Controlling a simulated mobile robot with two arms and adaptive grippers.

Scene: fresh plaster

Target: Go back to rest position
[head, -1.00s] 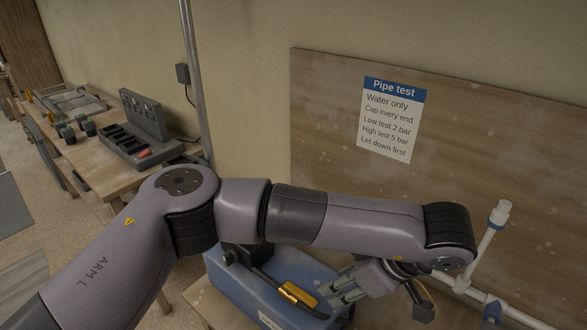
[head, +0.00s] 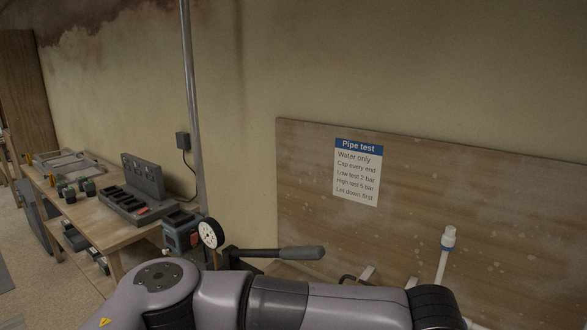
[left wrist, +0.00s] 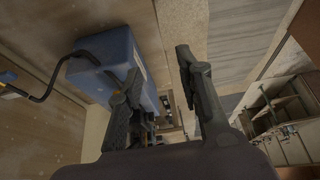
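My left arm (head: 217,300) crosses the bottom of the head view, and its gripper is not clearly seen there. In the left wrist view my left gripper (left wrist: 158,62) has its two dark fingers apart, with nothing between the tips. A blue box-like tank (left wrist: 108,62) with a black hose lies beyond the left finger in that view. In the head view a round white gauge (head: 209,233) and a long grey lever handle (head: 290,253) rise behind my arm. My right gripper is not in view.
A wooden board (head: 450,190) with a "Pipe test" sign (head: 357,172) stands against the wall. A white pipe (head: 445,258) stands before it at right. A workbench (head: 110,232) at left holds a grey rack (head: 140,190). A vertical pole (head: 191,110) stands between.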

